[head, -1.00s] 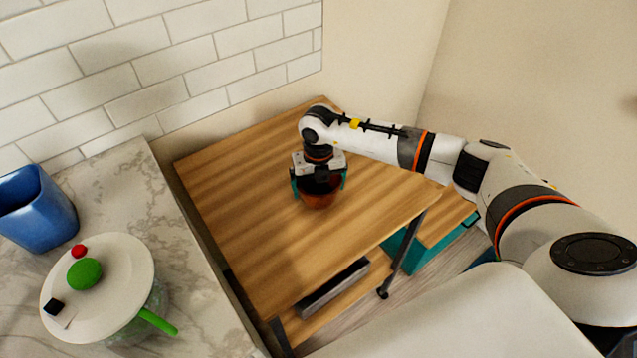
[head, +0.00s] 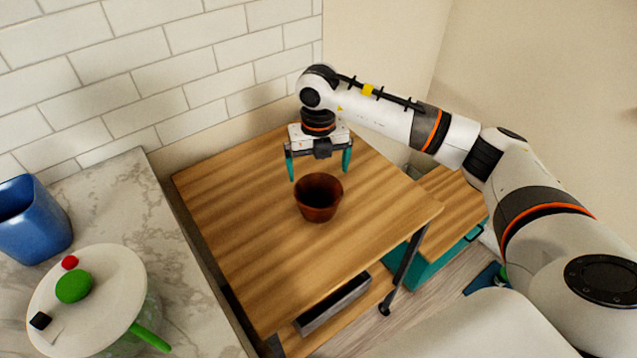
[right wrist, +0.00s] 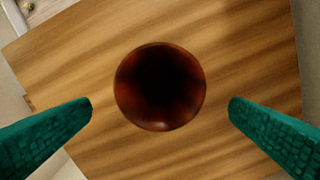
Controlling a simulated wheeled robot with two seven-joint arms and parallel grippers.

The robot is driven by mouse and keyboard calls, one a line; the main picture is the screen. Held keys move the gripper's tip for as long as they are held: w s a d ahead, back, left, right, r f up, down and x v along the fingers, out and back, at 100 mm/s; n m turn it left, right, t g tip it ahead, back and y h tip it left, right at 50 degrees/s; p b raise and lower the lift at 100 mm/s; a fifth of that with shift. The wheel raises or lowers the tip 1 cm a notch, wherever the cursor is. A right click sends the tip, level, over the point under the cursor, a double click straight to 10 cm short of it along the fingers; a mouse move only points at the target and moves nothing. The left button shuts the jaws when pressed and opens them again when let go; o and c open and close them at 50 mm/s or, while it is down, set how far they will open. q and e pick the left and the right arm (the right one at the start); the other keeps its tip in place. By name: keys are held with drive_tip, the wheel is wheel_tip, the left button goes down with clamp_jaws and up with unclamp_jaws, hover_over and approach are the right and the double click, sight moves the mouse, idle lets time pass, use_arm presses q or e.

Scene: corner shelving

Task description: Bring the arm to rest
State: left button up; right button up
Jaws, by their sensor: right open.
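My right gripper (head: 320,170) is open and empty, with teal fingers pointing down. It is raised above the wooden table, above and a little behind a reddish-brown pot. The pot (head: 318,199) stands upright on the table, apart from the fingers. In the right wrist view the round pot (right wrist: 160,86) shows from above between the two spread fingers, touching neither, and its inside is dark. My left gripper is not in view.
The wooden table (head: 235,230) is otherwise bare. At left, a marble counter (head: 120,190) holds a blue container (head: 32,222) and a white plate (head: 105,285) with small red, green and black objects. A teal box (head: 440,262) is below, right of the table.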

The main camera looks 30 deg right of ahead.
drive_tip(key=shift+r, duration=0.75)
